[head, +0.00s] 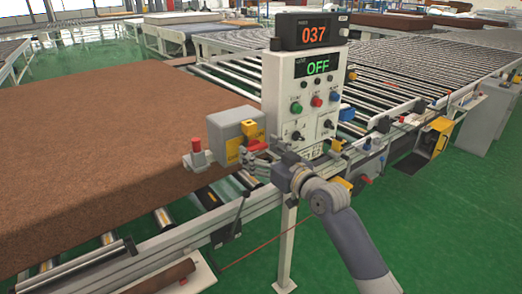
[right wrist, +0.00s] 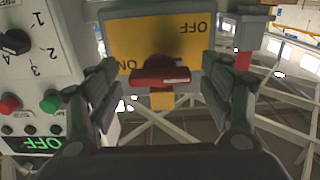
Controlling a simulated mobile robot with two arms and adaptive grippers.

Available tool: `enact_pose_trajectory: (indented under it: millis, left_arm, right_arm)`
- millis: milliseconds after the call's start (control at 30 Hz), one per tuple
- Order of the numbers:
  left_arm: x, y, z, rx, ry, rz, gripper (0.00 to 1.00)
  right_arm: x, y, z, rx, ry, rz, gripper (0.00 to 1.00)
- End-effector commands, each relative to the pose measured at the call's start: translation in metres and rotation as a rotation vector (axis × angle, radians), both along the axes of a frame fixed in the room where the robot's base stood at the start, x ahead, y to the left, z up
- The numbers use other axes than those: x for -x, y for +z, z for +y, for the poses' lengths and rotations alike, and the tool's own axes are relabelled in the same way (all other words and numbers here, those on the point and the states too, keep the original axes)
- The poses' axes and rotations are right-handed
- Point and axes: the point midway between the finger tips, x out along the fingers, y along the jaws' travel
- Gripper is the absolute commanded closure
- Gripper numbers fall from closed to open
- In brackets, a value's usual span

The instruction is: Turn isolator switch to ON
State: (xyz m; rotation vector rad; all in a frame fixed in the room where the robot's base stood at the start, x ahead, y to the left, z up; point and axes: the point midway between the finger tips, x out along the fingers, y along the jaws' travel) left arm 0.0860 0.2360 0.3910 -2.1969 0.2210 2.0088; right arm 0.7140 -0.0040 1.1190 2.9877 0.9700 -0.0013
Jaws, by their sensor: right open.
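The isolator switch is a grey box (head: 236,126) with a yellow plate, beside the control panel (head: 302,90). In the right wrist view, upside down, its yellow plate (right wrist: 122,42) reads OFF and ON. The red handle (right wrist: 160,77) lies crosswise in that view and partly covers the ON lettering. My right gripper (head: 254,160) is open in front of the box. Its fingers (right wrist: 160,92) stand on either side of the handle, apart from it. The panel display (head: 318,67) reads OFF. My left gripper is not in view.
A red mushroom button (head: 197,152) stands left of the box. A large brown mattress (head: 95,150) lies on the conveyor at left. Roller conveyors (head: 430,60) extend behind the panel. The panel's buttons and selector knobs are close to my right gripper. Green floor (head: 440,230) is clear at right.

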Motion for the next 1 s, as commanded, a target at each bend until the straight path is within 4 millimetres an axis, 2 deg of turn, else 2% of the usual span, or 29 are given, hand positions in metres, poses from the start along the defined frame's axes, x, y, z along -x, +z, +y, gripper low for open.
enact_pose_trajectory:
  millis: [233, 267, 433, 767, 1000]
  left_arm:
    - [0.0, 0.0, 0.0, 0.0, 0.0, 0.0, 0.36]
    - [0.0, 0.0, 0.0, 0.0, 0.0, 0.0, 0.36]
    - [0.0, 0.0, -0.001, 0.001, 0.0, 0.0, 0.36]
    - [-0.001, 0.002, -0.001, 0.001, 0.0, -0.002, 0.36]
    - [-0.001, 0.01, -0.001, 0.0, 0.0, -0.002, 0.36]
  right_arm:
    - [0.0, 0.0, 0.0, 0.0, 0.0, 0.0, 0.27]
    - [0.0, 0.0, 0.0, 0.0, 0.0, 0.0, 0.31]
    - [0.0, 0.0, 0.0, 0.0, 0.0, 0.0, 0.7]
    - [0.0, 0.001, 0.0, -0.016, 0.0, 0.012, 0.71]
    - [-0.001, 0.003, 0.0, -0.103, 0.0, 0.074, 0.71]
